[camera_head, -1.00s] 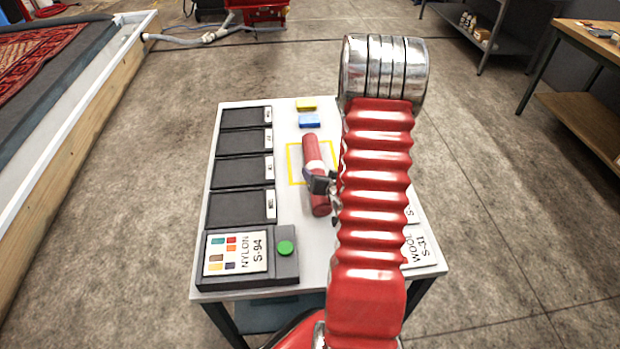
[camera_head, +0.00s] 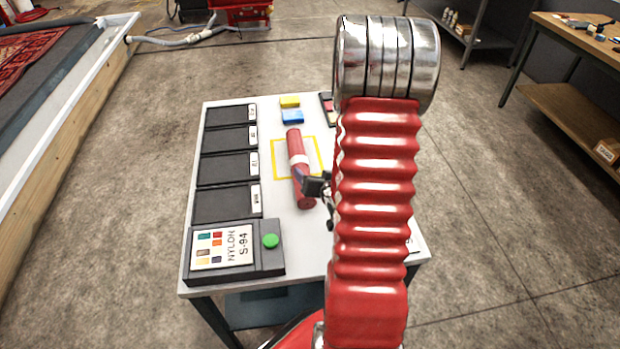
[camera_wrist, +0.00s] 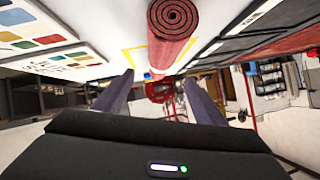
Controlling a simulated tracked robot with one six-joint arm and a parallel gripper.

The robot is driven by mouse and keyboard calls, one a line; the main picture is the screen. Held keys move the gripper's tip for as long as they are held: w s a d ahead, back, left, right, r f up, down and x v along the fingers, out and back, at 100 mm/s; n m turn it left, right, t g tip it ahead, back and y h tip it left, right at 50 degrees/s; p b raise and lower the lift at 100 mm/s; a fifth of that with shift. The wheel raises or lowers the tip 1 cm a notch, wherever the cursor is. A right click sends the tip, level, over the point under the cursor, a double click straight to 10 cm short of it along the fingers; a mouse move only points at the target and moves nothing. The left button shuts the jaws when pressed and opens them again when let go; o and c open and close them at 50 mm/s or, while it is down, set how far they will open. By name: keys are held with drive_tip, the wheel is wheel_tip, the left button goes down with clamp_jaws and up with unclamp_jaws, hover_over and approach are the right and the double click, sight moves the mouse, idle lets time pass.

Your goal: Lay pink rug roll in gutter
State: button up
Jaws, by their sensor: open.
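The pink rug roll (camera_head: 297,153), reddish with a pale band round its middle, lies lengthwise on the white table, partly inside a yellow outline and past its near edge. In the wrist view its spiral end (camera_wrist: 173,17) faces the camera, above and between the two spread fingers. My gripper (camera_head: 316,187) is open and empty, at the right side of the roll's near half. I cannot tell whether a finger touches the roll. I cannot make out a gutter for certain.
The white table (camera_head: 275,215) carries several dark trays (camera_head: 228,170) on the left, a nylon sample box (camera_head: 232,250) with a green button, and yellow (camera_head: 290,102) and blue (camera_head: 292,117) blocks. My arm hides its right part. A wood-sided pit (camera_head: 60,130) is at the left.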

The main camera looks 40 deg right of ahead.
drive_tip(key=shift+a, duration=0.1)
drive_tip(key=shift+w+r, duration=0.1)
drive_tip(key=shift+r, duration=0.05)
drive_tip(key=a+r+n+g+y, duration=0.1)
drive_tip(key=a+r+n+g, duration=0.25)
drive_tip(key=a+r, duration=1.15)
drive_tip(key=s+a+r+n+y, duration=0.1)
drive_tip(key=s+a+r, duration=0.2)
drive_tip(key=s+a, duration=0.2)
drive_tip(key=s+a+r+n+g+y, duration=0.1)
drive_tip(key=s+a+r+n, duration=0.1)
drive_tip(key=s+a, duration=0.4)
drive_tip(key=s+a+r+n+g+y, duration=0.1)
drive_tip(key=s+a+r+n, duration=0.1)
drive_tip(key=s+a+r, duration=0.2)
drive_tip(key=s+a, duration=0.1)
drive_tip(key=a, duration=0.1)
drive_tip(key=shift+s+a+y, duration=0.25)
drive_tip(key=shift+a+y, duration=0.05)
drive_tip(key=shift+y, duration=0.1)
drive_tip(key=shift+o, duration=0.4)
